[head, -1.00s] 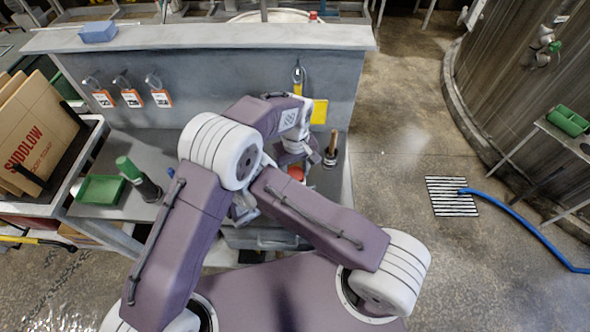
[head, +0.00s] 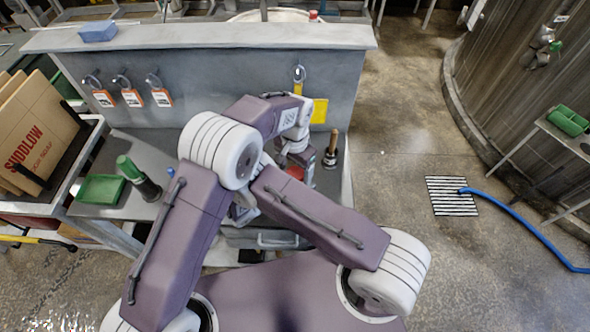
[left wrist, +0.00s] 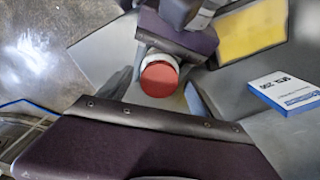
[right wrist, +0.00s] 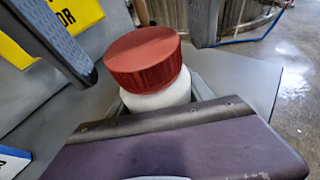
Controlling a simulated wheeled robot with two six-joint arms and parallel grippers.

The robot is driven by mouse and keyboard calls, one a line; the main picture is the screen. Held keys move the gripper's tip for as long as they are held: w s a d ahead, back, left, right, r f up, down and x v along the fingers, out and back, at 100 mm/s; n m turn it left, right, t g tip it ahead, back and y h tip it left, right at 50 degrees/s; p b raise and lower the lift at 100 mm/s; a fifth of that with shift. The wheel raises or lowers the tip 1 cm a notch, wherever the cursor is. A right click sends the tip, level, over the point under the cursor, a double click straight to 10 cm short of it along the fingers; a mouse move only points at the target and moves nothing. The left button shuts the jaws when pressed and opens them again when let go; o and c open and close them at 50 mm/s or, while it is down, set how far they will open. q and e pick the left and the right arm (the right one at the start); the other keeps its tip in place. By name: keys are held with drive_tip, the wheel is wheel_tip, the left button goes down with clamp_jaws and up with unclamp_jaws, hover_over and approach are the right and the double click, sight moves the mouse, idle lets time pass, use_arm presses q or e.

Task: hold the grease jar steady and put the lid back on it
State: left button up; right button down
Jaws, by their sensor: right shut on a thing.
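The white grease jar (right wrist: 157,106) stands upright in the right wrist view, gripped low between the fingers of my right gripper (right wrist: 158,98). The red ribbed lid (right wrist: 143,58) sits on top of the jar. I cannot tell whether it is screwed down. The lid also shows from above in the left wrist view (left wrist: 160,79) and as a small red patch in the head view (head: 296,173). My left gripper (left wrist: 158,92) is open, its fingers on either side of the lid with gaps between.
A yellow sign (head: 320,111) stands behind the jar, and a blue-and-white box (left wrist: 288,92) lies near it. A wooden-handled tool (head: 331,150) stands to the right.

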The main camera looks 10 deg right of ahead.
use_arm(q)
wheel_tip(320, 180, up, 12)
idle(0.6)
use_arm(e)
drive_tip(key=shift+c, duration=1.6)
unclamp_jaws()
use_arm(q)
drive_tip(key=shift+r, duration=0.1)
use_arm(e)
drive_tip(key=v, duration=0.9)
